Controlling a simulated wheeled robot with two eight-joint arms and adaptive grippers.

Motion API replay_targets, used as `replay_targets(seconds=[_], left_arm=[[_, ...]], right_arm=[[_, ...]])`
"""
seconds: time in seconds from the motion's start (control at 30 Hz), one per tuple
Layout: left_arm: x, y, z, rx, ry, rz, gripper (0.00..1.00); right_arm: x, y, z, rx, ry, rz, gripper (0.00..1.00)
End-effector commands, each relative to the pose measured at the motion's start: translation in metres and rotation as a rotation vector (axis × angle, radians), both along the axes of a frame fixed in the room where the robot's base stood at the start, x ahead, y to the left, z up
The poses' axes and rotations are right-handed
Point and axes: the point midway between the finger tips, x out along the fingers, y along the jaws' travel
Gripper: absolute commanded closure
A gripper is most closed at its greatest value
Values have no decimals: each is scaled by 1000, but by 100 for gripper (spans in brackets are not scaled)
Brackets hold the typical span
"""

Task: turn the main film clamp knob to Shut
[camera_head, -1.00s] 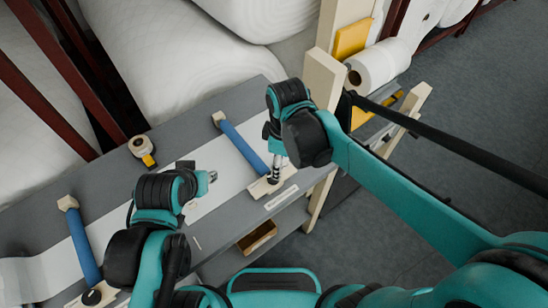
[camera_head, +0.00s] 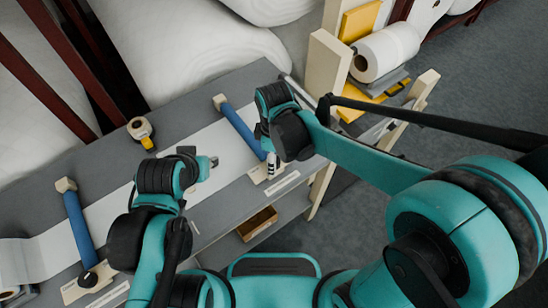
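Two blue bar clamps lie across a white film strip (camera_head: 110,226) on the grey table. The left blue bar (camera_head: 77,230) ends at a pale plate with a black knob (camera_head: 88,280). The right blue bar (camera_head: 240,130) ends at a second pale plate (camera_head: 258,174), whose knob is hidden by my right gripper. My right gripper (camera_head: 271,168) points down at that plate; contact and finger opening are unclear. My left gripper (camera_head: 212,162) hangs over the strip between the bars, apart from both knobs; its fingers are too small to judge. The labels are unreadable.
A tape roll (camera_head: 140,128) lies at the table's back. A white roll (camera_head: 386,54) sits on a wooden stand at right, beside yellow pieces. An open wooden compartment (camera_head: 258,224) is below the front edge. Large white wadding rolls stand behind.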

Motion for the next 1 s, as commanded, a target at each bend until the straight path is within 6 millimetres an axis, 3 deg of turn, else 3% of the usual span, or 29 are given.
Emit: replay_targets(seconds=[0.07, 0.2, 0.27, 0.67, 1.0], left_arm=[[0, 0, 0, 0, 0, 0, 67], [0, 0, 0, 0, 0, 0, 67], [0, 0, 0, 0, 0, 0, 67], [0, 0, 1, 0, 0, 0, 67], [0, 0, 5, 0, 0, 0, 67]], right_arm=[[0, 0, 0, 0, 0, 0, 45], [0, 0, 0, 0, 0, 0, 82], [0, 0, 0, 0, 0, 0, 96], [0, 0, 0, 0, 0, -50, 95], [0, 0, 1, 0, 0, -288, 95]])
